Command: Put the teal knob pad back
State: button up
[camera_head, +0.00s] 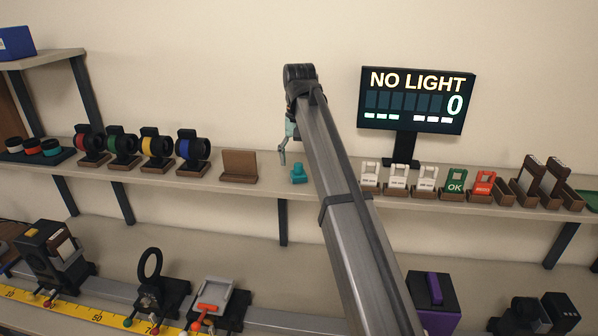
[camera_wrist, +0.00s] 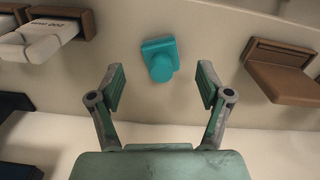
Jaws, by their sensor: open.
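The teal knob pad (camera_head: 298,174) rests on the long wall shelf, to the right of a brown wooden holder. In the wrist view the teal knob pad (camera_wrist: 158,60) shows a square base with a round knob, just beyond and between the fingertips. My gripper (camera_wrist: 160,88) is open and empty, its two fingers spread apart with a gap to the pad. In the head view my gripper (camera_head: 284,155) is partly hidden by my arm and hangs above and slightly left of the pad.
An empty-looking brown holder (camera_head: 239,166) stands left of the pad; coloured ringed lenses (camera_head: 192,150) stand farther left. White cards in holders (camera_head: 398,178) stand to the right, below a "NO LIGHT" display (camera_head: 416,100). The lower bench holds a yellow-ruled rail (camera_head: 90,312) with mounts.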

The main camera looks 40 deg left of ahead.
aim_at(299, 166)
notch_tip(299, 166, up, 8)
jog(key=p, duration=0.4)
jog(key=shift+p, duration=0.3)
